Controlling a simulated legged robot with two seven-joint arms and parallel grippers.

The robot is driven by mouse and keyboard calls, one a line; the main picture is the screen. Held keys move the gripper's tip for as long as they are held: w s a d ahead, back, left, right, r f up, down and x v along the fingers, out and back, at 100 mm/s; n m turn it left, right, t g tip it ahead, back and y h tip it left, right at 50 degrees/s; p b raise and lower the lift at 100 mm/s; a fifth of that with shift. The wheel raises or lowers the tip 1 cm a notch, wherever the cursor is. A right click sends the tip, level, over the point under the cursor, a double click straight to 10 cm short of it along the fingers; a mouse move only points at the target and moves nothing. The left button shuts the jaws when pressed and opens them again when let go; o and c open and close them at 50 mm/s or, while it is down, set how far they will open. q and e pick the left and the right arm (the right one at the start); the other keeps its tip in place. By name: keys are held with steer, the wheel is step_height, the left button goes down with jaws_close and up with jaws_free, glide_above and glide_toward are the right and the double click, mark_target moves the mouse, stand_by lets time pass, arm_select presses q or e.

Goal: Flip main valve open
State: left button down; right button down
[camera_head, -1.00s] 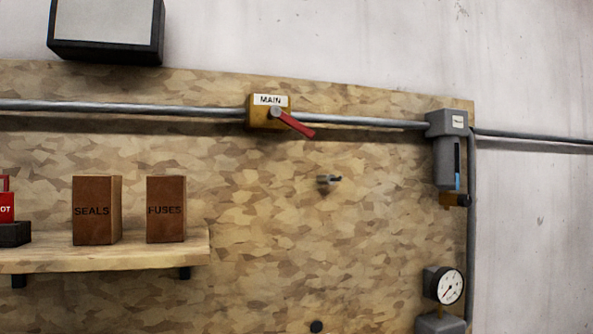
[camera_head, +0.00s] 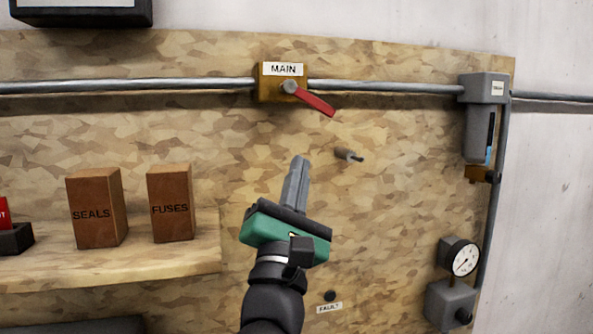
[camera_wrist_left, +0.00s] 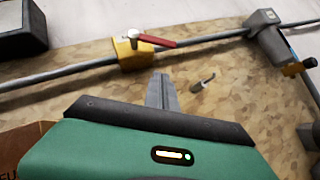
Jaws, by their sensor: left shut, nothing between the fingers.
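The main valve (camera_head: 270,84) is a yellow block labelled MAIN on the metal pipe along the top of the board. Its red lever (camera_head: 316,102) slants down to the right from a grey hub, at an angle to the pipe. In the left wrist view the valve body (camera_wrist_left: 131,55) and red lever (camera_wrist_left: 155,40) show near the top. My left gripper (camera_head: 302,160) is shut and empty, pointing up, below the lever and apart from it. Its closed fingers (camera_wrist_left: 162,82) also show in the left wrist view. My right gripper is not in view.
A small peg (camera_head: 348,154) sticks out of the board just right of my left fingers. A grey filter unit (camera_head: 484,115) and a gauge (camera_head: 466,259) are at right. A shelf (camera_head: 205,260) holds the SEALS box (camera_head: 97,207) and FUSES box (camera_head: 171,203) at left.

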mark_target(306, 99)
arm_select(q)
steer(key=w+d+r+p, duration=0.2)
steer(key=w+r+p, duration=0.2)
steer(key=r+p, duration=0.1)
steer(key=shift+w+d+r, duration=0.2)
steer(key=shift+d+r, duration=0.05)
steer(key=shift+r, duration=0.45)
steer(key=shift+w+f, duration=0.1)
steer(key=shift+w, duration=0.05)
